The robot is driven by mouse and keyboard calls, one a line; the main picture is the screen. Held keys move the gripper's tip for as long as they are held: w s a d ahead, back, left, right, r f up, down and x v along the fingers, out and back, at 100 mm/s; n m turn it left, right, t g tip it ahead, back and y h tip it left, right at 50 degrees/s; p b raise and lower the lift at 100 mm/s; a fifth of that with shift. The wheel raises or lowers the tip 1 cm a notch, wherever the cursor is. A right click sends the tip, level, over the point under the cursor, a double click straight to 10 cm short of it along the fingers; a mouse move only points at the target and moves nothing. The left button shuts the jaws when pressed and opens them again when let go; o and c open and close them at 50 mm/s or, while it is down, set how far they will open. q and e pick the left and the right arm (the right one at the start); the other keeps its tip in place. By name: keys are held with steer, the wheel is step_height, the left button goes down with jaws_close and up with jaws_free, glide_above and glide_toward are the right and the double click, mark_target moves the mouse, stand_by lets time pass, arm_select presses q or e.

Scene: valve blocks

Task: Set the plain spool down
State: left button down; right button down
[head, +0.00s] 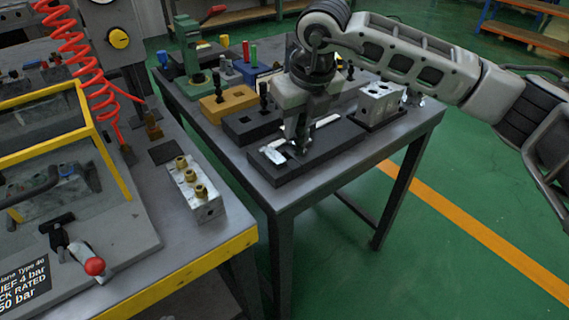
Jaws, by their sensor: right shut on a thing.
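My right gripper (300,143) comes in from the right and points down over a long dark tray (345,147) near the front of the grey table. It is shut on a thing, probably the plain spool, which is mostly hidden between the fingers. The fingertips are close above the tray; I cannot tell whether the held thing touches it. Pale slots or parts show in the tray beside and behind the fingers. My left gripper is not in view.
A silver block with holes (378,103) stands right of the gripper. Behind are a dark block (245,128), a yellow block (226,107) and a green press (192,62). A silver block with brass fittings (197,192) stands on the left bench. The table's front edge is near.

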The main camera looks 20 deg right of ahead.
step_height(320, 180, up, 3)
steer(key=w+m+h, duration=0.2)
steer(key=w+m, duration=0.1)
steer(key=m, duration=0.6)
steer(key=m+g+h, duration=0.1)
steer(key=m+g, duration=0.1)
steer(key=m, duration=0.4)
glide_toward(290, 153)
steer(key=x, duration=0.5)
steer(key=shift+f+p, duration=0.15)
steer(key=shift+p, duration=0.25)
steer(key=c, duration=1.3)
jaws_free()
steer(key=shift+c, duration=0.2)
